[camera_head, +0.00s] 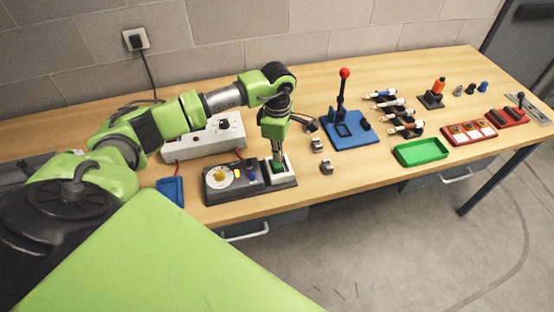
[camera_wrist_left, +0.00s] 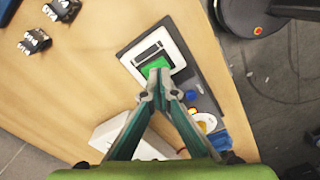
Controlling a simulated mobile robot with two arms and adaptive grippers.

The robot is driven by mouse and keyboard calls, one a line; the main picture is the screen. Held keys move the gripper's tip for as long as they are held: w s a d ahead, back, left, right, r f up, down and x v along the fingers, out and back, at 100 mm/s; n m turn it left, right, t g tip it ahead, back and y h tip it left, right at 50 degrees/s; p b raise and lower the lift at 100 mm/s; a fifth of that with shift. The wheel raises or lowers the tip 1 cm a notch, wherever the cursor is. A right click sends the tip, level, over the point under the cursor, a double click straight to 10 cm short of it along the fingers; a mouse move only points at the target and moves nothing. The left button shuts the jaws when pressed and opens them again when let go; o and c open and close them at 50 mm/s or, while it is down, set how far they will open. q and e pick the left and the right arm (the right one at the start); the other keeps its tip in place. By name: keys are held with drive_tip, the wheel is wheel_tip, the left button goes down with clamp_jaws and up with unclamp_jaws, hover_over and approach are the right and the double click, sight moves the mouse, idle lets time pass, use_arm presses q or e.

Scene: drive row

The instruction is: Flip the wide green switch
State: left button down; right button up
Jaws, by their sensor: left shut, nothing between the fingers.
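The wide green switch (camera_head: 278,165) sits in a white frame on a dark base near the front edge of the bench. My left gripper (camera_head: 278,155) points down right over it, and partly hides it in the head view. In the left wrist view the green switch (camera_wrist_left: 154,66) shows just ahead of the fingertips of my left gripper (camera_wrist_left: 157,84). The fingers are shut together with nothing between them. The tips overlap the switch's near edge; I cannot tell whether they touch it. My right gripper is not in view.
A dark panel with a yellow knob (camera_head: 220,175) adjoins the switch on the left. A white box (camera_head: 205,138) stands behind it. Small metal parts (camera_head: 318,145) lie to the right, then a blue base with a red-topped lever (camera_head: 345,72) and a green tray (camera_head: 421,152).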

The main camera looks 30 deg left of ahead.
sight(277, 166)
use_arm(q)
drive_tip(key=shift+s+f+b, duration=0.1)
drive_tip(key=shift+f+b, duration=1.3)
drive_tip(key=shift+f, duration=0.15)
idle(0.6)
drive_tip(key=shift+r+p, duration=0.55)
drive_tip(key=shift+r, duration=0.25)
drive_tip(key=shift+r+p, duration=1.35)
drive_tip(key=shift+r, duration=1.35)
